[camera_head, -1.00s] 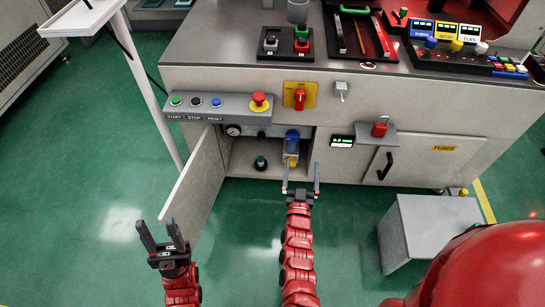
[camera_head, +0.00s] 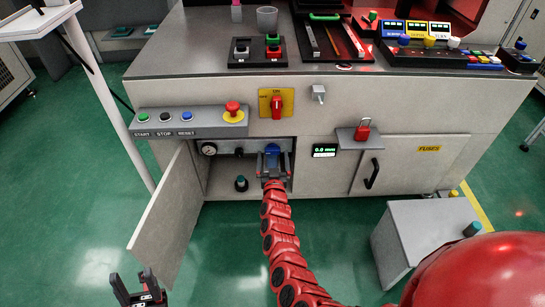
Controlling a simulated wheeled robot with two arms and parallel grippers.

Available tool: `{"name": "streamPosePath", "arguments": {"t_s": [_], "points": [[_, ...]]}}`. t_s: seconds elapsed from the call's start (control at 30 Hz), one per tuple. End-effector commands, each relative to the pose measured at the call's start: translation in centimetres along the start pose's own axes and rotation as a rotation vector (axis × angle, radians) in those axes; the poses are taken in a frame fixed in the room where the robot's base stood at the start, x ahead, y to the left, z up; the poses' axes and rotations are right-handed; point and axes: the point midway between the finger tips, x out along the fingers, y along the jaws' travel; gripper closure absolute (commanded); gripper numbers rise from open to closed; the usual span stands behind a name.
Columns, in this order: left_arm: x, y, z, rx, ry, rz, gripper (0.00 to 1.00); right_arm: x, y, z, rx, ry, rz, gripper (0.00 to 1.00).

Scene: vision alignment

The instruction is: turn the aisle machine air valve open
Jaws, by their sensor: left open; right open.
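The machine (camera_head: 330,100) has an open lower compartment with a pressure gauge (camera_head: 208,149), a small black knob (camera_head: 238,152) and a blue-bodied air unit (camera_head: 272,151). I cannot tell for certain which fitting is the air valve. My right gripper (camera_head: 273,164) is in the compartment mouth, open, its fingers on either side of the blue unit. Its hand hides the unit's lower part, so contact cannot be told. My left gripper (camera_head: 132,277) is open and empty, low at the left, in front of the open door (camera_head: 168,215).
A green-topped black item (camera_head: 241,183) stands on the compartment floor. A red emergency button (camera_head: 233,110) and red rotary switch (camera_head: 277,104) are above. Green floor is free at left.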

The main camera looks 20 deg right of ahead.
Motion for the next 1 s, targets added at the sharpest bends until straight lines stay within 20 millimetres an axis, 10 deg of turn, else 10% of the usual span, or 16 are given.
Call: {"name": "streamPosePath", "arguments": {"t_s": [0.63, 1.0], "points": [[-1.1, 0.8, 0.4, -0.014, -0.002, 0.035, 0.5, 2.8, 0.0, 0.0, 0.002, 0.0, 0.001, 0.02], [-1.1, 0.8, 0.4, -0.013, -0.002, 0.035, 0.5, 2.8, 0.0, 0.0, 0.002, 0.0, 0.001, 0.68]]}}
